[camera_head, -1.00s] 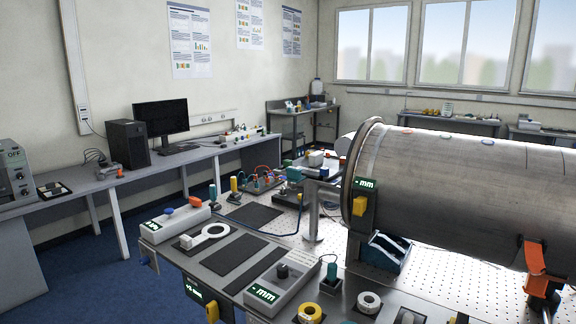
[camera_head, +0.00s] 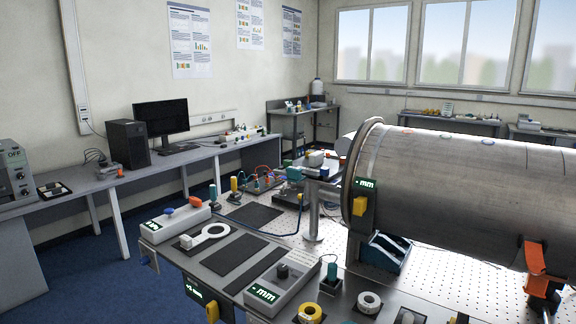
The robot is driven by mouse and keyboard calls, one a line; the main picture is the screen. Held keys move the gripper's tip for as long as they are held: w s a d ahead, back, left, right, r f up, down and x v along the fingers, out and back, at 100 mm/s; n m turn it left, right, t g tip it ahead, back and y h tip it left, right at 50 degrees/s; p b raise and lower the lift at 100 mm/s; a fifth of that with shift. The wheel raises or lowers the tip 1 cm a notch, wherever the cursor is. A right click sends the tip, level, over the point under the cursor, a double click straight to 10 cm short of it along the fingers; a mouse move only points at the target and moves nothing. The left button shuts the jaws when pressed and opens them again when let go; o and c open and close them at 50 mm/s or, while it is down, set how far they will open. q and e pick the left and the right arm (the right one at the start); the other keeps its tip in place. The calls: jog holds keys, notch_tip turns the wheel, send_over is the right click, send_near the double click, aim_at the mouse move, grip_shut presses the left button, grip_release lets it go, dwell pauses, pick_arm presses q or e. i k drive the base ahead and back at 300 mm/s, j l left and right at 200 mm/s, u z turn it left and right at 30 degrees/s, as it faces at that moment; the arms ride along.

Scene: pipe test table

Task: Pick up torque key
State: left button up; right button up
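No item in the head view is labelled as the torque key, so I cannot tell for sure which one it is. A flat white tool with a ring-shaped head and a short block end (camera_head: 208,236) lies at the left of the front table. A small teal-handled item (camera_head: 332,272) stands upright in a dark holder near the table's middle. Neither of my grippers shows in the view.
A large grey pipe (camera_head: 460,180) fills the right side above a perforated white table top (camera_head: 440,285). A grey box with a knob and green display (camera_head: 282,283) stands by dark mats (camera_head: 232,254). Yellow (camera_head: 310,312) and white rings (camera_head: 369,302) lie in front.

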aim_at(233, 180)
jog(key=j+u, duration=0.15)
jog(key=u, duration=0.3)
jog(key=i+u, duration=0.15)
jog(key=u, duration=0.3)
jog(key=i+j+u, duration=0.1)
jog(key=u, duration=0.35)
jog(key=i+u, duration=0.1)
jog(key=u, duration=0.35)
jog(key=i, duration=2.1)
jog(key=i+z, duration=0.25)
jog(key=i, duration=0.25)
jog(key=i+j+z, duration=0.25)
jog(key=i, duration=0.3)
jog(key=i+l+z, duration=0.15)
jog(key=z, duration=0.3)
jog(key=i+z, duration=0.65)
jog(key=z, duration=0.3)
jog(key=i+z, duration=0.45)
jog(key=z, duration=0.25)
jog(key=i+j+z, duration=0.1)
jog(key=i+z, duration=0.25)
jog(key=k, duration=0.1)
